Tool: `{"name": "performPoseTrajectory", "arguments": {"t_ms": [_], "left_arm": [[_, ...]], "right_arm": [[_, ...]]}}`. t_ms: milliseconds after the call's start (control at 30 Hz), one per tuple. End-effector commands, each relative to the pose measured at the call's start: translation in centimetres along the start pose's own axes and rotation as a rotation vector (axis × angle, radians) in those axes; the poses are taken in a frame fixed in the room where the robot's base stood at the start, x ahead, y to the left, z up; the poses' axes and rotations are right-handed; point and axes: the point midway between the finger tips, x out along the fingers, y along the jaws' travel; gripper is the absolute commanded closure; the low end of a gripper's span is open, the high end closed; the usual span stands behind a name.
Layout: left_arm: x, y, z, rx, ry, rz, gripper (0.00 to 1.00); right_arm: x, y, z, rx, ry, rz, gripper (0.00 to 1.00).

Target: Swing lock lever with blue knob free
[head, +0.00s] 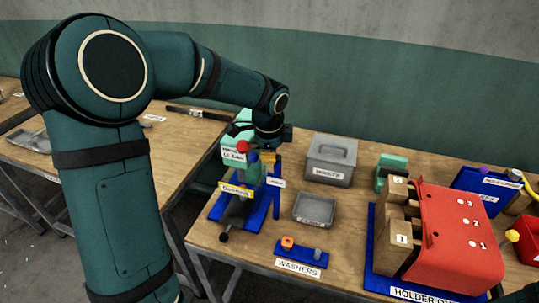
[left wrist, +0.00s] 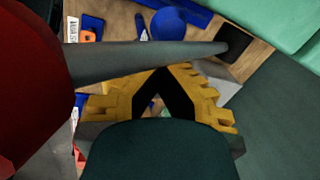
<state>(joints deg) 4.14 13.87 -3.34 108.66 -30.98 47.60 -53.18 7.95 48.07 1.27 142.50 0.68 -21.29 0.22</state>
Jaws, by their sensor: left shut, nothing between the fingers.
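The press (head: 240,205), with a blue base and green upper parts, stands on the wooden table below my left gripper (head: 277,166). A red knob (head: 243,147) shows at its top left. In the left wrist view this red knob (left wrist: 30,90) looms close at the left, and its grey bar (left wrist: 145,62) crosses the picture. The blue knob (left wrist: 168,22) shows beyond the bar. My left gripper (left wrist: 157,78) has yellow fingers with black tips drawn together, empty; the bar partly covers the tips. Whether they touch anything is unclear. The lock lever's arm is mostly hidden. My right gripper is not visible.
A grey waste bin (head: 331,160) and a grey tray (head: 315,208) stand right of the press. A washers holder (head: 301,252) lies in front. A red holder (head: 455,240) with wooden blocks fills the right.

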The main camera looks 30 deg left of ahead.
Motion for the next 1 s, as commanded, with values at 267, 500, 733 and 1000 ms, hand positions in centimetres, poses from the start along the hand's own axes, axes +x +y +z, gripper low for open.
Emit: {"name": "performPoseTrajectory", "arguments": {"t_ms": [267, 500, 733, 1000], "left_arm": [[0.2, 0.3, 0.0, -0.034, -0.009, 0.007, 1.00], [0.2, 0.3, 0.0, -0.033, -0.009, 0.007, 0.60], [0.1, 0.2, 0.0, -0.033, -0.008, 0.004, 0.60], [-1.7, 0.1, -0.1, -0.033, -0.007, -0.001, 0.60]], "right_arm": [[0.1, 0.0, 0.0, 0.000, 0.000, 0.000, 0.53], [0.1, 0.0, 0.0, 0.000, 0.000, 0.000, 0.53], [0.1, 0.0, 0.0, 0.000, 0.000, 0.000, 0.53], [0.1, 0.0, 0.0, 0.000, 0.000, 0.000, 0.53]]}}
